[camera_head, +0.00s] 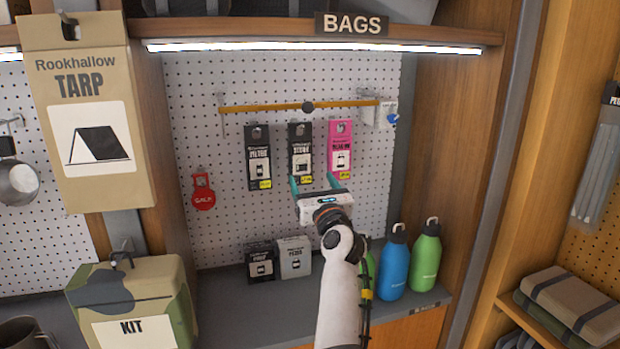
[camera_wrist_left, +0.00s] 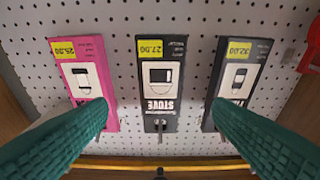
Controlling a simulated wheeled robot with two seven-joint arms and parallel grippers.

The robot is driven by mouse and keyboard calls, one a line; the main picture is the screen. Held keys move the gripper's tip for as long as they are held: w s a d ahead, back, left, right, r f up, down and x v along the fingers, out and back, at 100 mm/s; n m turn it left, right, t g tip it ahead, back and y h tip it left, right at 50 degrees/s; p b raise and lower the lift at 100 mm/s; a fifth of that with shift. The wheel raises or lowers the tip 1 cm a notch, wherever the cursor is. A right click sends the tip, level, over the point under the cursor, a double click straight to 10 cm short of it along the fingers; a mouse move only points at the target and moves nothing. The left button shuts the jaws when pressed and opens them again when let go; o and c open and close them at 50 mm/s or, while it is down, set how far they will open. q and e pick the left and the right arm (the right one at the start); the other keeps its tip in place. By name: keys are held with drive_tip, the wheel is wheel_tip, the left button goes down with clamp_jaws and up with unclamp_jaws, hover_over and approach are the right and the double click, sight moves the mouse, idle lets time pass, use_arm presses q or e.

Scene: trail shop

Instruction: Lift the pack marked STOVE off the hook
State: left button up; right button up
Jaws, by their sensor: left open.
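The black pack marked STOVE (camera_head: 301,152) hangs in the middle of three packs on the pegboard, below an orange bar. In the left wrist view, which is upside down, the STOVE pack (camera_wrist_left: 163,85) shows its name, a white picture and a yellow price label. My left gripper (camera_head: 313,181) is open and empty, with its green fingers pointing at the board near the pack's lower end. In the left wrist view the fingers stand on either side of the pack, apart from it. The hook (camera_wrist_left: 160,138) shows at the pack's hanging end. My right gripper is not in view.
A black pack (camera_head: 258,158) hangs left of STOVE and a pink pack (camera_head: 339,145) right, with narrow gaps. The orange bar (camera_head: 270,108) crosses above them. Boxes (camera_head: 294,258) and bottles (camera_head: 394,265) stand on the shelf below. A red tag (camera_head: 203,192) hangs at left.

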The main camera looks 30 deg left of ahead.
sight(301, 161)
use_arm(q)
drive_tip(key=b+x, duration=0.1)
drive_tip(key=x, duration=0.8)
drive_tip(key=shift+s+a, duration=0.1)
drive_tip(key=shift+b+x, duration=0.55)
drive_tip(key=shift+x, duration=0.4)
drive_tip(key=shift+r, duration=0.1)
drive_tip(key=c, duration=0.9)
drive_tip(key=shift+r, duration=0.1)
drive_tip(key=shift+r, duration=0.1)
drive_tip(key=shift+r+p, duration=0.5)
drive_tip(key=shift+p, duration=0.2)
